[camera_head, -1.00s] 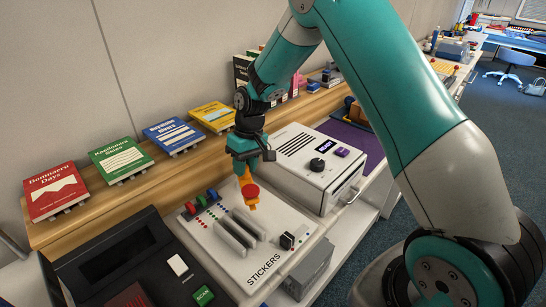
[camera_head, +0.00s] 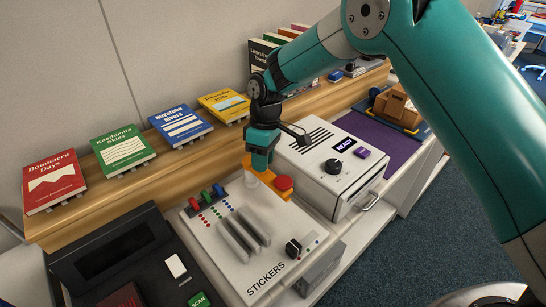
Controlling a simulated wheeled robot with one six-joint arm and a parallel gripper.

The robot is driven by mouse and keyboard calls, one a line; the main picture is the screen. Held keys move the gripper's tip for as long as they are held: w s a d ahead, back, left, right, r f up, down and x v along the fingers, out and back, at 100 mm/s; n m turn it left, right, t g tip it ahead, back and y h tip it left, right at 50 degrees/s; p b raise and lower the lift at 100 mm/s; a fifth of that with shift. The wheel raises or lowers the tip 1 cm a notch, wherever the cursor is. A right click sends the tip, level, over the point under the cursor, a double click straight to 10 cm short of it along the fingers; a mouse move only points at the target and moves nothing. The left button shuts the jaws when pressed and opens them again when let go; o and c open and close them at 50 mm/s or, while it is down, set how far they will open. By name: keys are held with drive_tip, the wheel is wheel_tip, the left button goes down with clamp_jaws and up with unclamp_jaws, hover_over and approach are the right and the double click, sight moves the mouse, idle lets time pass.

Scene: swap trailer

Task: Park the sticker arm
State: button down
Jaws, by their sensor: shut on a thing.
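The sticker machine (camera_head: 222,250) is a pale sloped panel marked STICKERS, with slots, coloured levers and a black knob. The arm lies at the panel's back right, angled from back left to front right, close to the white READY box. My gripper (camera_head: 261,167) points down over the bar's left part, left of the red knob, and is shut on the sticker arm. The exact contact is hidden by the teal fingers. A pale, clear-looking piece shows just below the fingertips.
The white box (camera_head: 325,165) with a READY display stands close to the right of my gripper. A black device (camera_head: 125,255) sits at left. Books (camera_head: 125,151) line the wooden shelf behind. A purple mat (camera_head: 375,140) and a cardboard box (camera_head: 397,108) lie farther right.

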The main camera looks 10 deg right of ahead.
drive_tip(key=shift+w+r, duration=0.1)
drive_tip(key=c, duration=0.9)
unclamp_jaws()
drive_tip(key=shift+o, duration=0.2)
drive_tip(key=p+v, duration=0.1)
drive_tip(key=v, duration=1.6)
drive_tip(key=shift+r, duration=0.2)
